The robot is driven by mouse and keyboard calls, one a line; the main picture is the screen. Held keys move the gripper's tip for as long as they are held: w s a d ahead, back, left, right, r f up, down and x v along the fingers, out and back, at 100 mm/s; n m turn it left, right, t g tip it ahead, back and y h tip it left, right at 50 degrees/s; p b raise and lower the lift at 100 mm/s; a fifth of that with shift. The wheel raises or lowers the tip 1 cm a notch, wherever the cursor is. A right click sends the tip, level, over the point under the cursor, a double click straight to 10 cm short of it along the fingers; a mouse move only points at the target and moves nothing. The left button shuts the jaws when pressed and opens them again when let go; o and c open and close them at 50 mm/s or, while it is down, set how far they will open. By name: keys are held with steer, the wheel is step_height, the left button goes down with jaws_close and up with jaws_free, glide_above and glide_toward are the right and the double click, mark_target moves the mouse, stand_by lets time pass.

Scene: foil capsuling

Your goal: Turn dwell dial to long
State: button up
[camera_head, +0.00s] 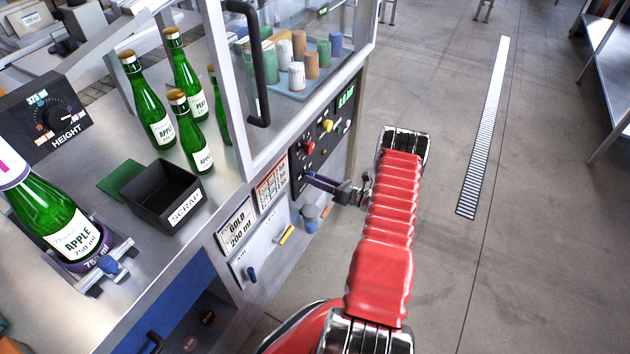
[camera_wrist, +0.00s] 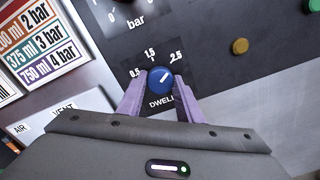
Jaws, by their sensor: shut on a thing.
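The dwell dial (camera_wrist: 160,80) is a round blue knob with a white pointer line, on the dark control panel (camera_wrist: 215,75). Its scale reads 0.5, 1.5 and 2.5, with DWELL printed below. The white line slants toward the upper right, between the 1.5 and 2.5 marks. My gripper (camera_wrist: 160,92) is shut on the dial, with one purple finger on each side of it. In the head view my gripper (camera_head: 312,180) reaches the panel's lower part, and the dial is hidden there.
A pressure chart (camera_wrist: 40,45) is at left. In the head view, a red knob (camera_head: 308,146), green bottles (camera_head: 150,105) and a black SCRAP bin (camera_head: 165,197) show.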

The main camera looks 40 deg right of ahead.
steer(key=o, duration=0.7)
steer(key=shift+a+f, duration=0.1)
steer(key=shift+f, duration=0.15)
steer(key=o, duration=0.3)
steer(key=shift+r, duration=0.15)
steer(key=shift+o, duration=0.2)
steer(key=v, duration=1.3)
steer(key=shift+s, duration=0.4)
